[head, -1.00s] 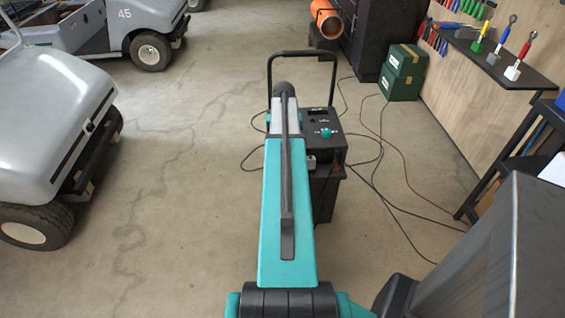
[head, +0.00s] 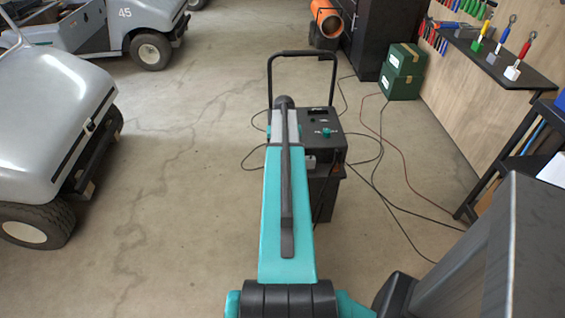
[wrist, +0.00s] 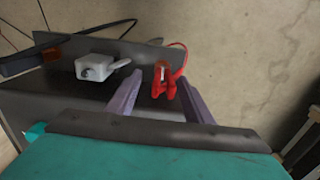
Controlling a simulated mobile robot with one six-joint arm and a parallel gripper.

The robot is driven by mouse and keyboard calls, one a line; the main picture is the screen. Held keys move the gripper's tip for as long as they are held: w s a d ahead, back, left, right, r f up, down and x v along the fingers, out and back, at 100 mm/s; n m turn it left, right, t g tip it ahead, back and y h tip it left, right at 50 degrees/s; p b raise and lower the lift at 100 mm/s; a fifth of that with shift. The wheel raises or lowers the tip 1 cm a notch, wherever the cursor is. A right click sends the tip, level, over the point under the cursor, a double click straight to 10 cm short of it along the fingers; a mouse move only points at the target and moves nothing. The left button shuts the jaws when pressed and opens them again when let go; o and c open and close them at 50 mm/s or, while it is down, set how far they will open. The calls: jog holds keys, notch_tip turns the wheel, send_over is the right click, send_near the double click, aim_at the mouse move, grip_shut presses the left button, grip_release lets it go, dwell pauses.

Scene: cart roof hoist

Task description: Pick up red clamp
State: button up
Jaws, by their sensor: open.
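The red clamp (wrist: 163,82) shows in the wrist view, standing at the edge of a dark shelf-like surface, with a red cable running up from it. My gripper (wrist: 158,76) is open, with one purple-grey finger on each side of the clamp. The clamp is between the fingertips, and I cannot tell whether either finger touches it. In the head view my own arm hides the gripper, and the clamp cannot be made out clearly.
A black wheeled unit (head: 325,150) with a tall handle stands beyond my arm, cables on the floor around it. In the wrist view a pale grey block with a lever (wrist: 97,68) sits left of the clamp. Green boxes (head: 402,72) and a golf cart (head: 50,120) stand farther off.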

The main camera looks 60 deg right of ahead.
jog(key=shift+w+a+f+p, duration=0.1)
jog(key=shift+f+p, duration=0.15)
jog(key=shift+f, duration=0.4)
jog(key=shift+w+a+f+p, duration=0.1)
jog(key=shift+f+p, duration=0.15)
jog(key=shift+f, duration=1.6)
grip_shut()
